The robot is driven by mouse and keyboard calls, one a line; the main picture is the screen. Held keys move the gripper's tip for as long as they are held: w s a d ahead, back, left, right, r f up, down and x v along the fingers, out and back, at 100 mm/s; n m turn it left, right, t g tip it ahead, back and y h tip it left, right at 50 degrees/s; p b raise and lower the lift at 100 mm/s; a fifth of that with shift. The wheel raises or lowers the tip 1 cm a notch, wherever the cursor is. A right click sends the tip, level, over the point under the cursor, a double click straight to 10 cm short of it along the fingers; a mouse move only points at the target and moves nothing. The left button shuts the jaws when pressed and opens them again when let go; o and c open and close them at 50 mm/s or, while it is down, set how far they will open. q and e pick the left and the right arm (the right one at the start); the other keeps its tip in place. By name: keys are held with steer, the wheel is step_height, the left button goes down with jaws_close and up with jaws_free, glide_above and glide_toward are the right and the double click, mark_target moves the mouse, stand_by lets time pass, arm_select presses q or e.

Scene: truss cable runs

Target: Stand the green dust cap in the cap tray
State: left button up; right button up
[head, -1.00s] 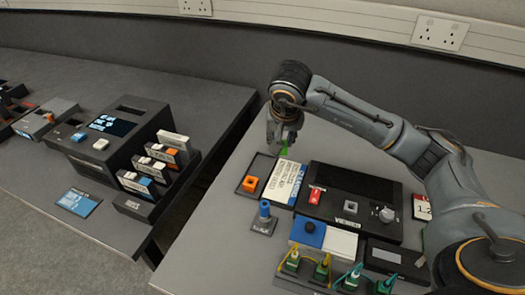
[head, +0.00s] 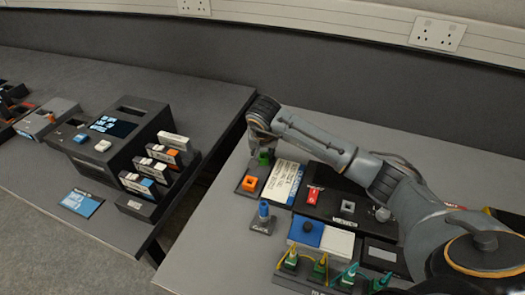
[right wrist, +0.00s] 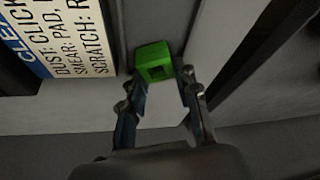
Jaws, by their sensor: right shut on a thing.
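The green dust cap (head: 264,157) is held between the fingertips of my right gripper (head: 262,150). In the right wrist view the cap (right wrist: 155,62) is a bright green block with a square dark hollow, gripped between the two fingers (right wrist: 158,82). The dark cap tray (head: 241,192) lies near the left edge of the right bench, with an orange cap (head: 249,183) standing in its near part. In the head view the green cap appears over the tray's far end. I cannot tell whether it touches the tray floor. My left gripper is not in view.
A printed cleaning card (head: 286,182) lies right of the tray. A blue plug on a small stand (head: 263,215) is in front. A dark panel with a red switch (head: 312,195) is further right. A gap separates the two benches.

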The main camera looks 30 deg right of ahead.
steer(key=shift+f, duration=0.2)
steer(key=o, duration=0.8)
steer(key=shift+r, duration=0.15)
steer(key=shift+r, duration=0.25)
steer(key=v, duration=1.1)
steer(key=shift+r+b, duration=0.3)
steer(key=shift+b, duration=0.05)
steer(key=shift+s+a, duration=0.1)
steer(key=shift+s, duration=0.05)
